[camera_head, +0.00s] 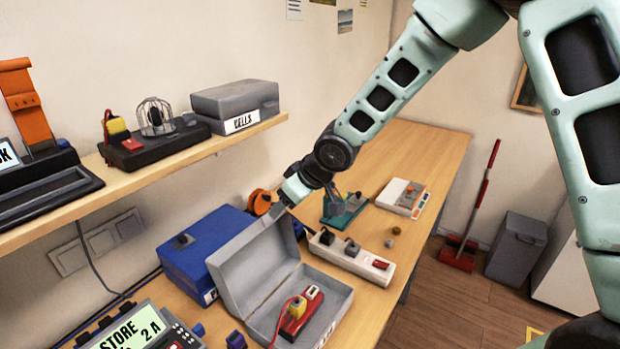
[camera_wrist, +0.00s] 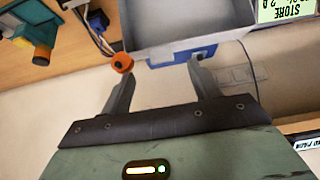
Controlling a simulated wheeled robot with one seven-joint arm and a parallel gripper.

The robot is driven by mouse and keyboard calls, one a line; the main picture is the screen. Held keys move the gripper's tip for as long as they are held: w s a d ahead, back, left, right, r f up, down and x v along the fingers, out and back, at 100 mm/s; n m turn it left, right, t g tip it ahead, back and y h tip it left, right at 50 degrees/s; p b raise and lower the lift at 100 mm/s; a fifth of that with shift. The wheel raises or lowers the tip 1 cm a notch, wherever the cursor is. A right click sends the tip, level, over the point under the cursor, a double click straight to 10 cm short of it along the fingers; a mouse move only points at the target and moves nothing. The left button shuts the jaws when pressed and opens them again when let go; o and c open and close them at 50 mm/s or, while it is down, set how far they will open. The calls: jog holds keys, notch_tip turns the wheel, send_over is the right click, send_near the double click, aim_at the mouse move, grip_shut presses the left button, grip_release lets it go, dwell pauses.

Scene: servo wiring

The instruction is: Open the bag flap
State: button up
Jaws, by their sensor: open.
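No bag or bag flap can be made out in either view. A grey box (camera_head: 340,306) stands on the table with its lid (camera_head: 243,265) raised and tilted back. A red device with yellow and white plugs (camera_head: 298,312) lies inside the box. My gripper (camera_head: 283,207) is at the upper edge of the raised lid, near its right corner; whether it touches the lid is unclear. In the wrist view, my gripper (camera_wrist: 156,68) has its two fingers apart with nothing held between them. The grey lid (camera_wrist: 185,18) shows beyond the fingertips.
A blue case (camera_head: 205,245) stands behind the lid, and an orange reel (camera_head: 260,202) beside it. A white power strip (camera_head: 352,258) with plugs lies to the right. A shelf (camera_head: 150,160) with several devices hangs on the wall. The table's far right end (camera_head: 430,145) is clear.

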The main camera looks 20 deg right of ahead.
jog(key=p+v, duration=0.2)
jog(key=v, duration=0.9)
jog(key=shift+s+r+p, duration=0.2)
jog(key=shift+r+p, duration=0.2)
jog(key=s+a+f+g+h+b, duration=0.1)
jog(key=s+f+g+b, duration=0.1)
jog(key=s+f+b, duration=0.3)
jog(key=s+a+f+g+h+b, duration=0.1)
jog(key=s+f+b, duration=0.4)
jog(key=s, duration=0.9)
jog(key=s+a+f+g+h+b, duration=0.1)
jog(key=s+f+b, duration=0.4)
jog(key=s, duration=0.5)
jog(key=shift+a+g+h, duration=0.3)
jog(key=shift+g+h, duration=0.1)
jog(key=shift+g, duration=0.4)
